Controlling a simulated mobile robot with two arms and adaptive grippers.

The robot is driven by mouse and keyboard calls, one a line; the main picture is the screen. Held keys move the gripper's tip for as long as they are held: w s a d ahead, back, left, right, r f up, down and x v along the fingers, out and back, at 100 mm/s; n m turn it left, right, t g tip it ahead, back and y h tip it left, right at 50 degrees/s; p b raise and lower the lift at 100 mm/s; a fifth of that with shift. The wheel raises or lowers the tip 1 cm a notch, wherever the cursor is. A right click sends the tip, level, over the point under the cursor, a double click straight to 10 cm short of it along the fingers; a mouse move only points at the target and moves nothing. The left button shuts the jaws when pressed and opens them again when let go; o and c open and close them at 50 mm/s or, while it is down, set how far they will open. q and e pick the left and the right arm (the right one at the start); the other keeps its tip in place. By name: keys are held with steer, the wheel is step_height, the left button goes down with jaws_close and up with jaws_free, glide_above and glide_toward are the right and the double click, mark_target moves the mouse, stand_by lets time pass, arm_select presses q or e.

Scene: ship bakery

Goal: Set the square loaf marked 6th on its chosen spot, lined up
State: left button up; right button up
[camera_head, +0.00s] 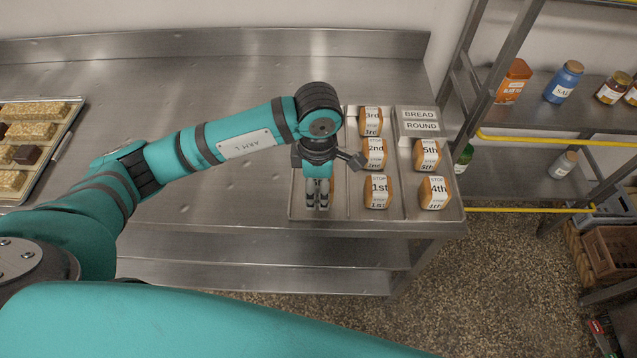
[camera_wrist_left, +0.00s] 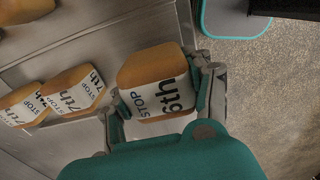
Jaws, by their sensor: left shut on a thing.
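The square loaf marked 6th (camera_wrist_left: 155,72) is brown with a white label and sits between the fingers of my left gripper (camera_wrist_left: 162,100) in the left wrist view. The gripper is shut on it. In the head view my left gripper (camera_head: 318,200) points down over the left column of the steel tray (camera_head: 300,208); the loaf cannot be made out there. Loaves marked 1st (camera_head: 378,191), 2nd (camera_head: 375,153) and 3rd (camera_head: 371,121) stand in the middle column. Loaves marked 5th (camera_head: 427,155) and 4th (camera_head: 434,192) stand in the right column. My right gripper is not in view.
A BREAD ROUND sign (camera_head: 421,121) lies at the tray's back right. A tray of baked goods (camera_head: 60,146) is at far left. The counter (camera_head: 200,70) between is clear. Shelving (camera_head: 512,150) stands at right.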

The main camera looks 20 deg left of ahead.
mark_target(318, 190)
arm_select(q)
steer(key=shift+w+a, duration=0.2)
steer(key=shift+w, duration=0.5)
step_height(318, 190, down, 3)
steer(key=shift+w+a+f+p, duration=0.1)
steer(key=shift+w+p, duration=0.05)
steer(key=shift+p, duration=0.75)
steer(key=shift+f, duration=0.5)
steer(key=o, duration=0.8)
steer(key=shift+r, duration=0.1)
steer(key=o, duration=0.3)
steer(key=shift+o, duration=0.3)
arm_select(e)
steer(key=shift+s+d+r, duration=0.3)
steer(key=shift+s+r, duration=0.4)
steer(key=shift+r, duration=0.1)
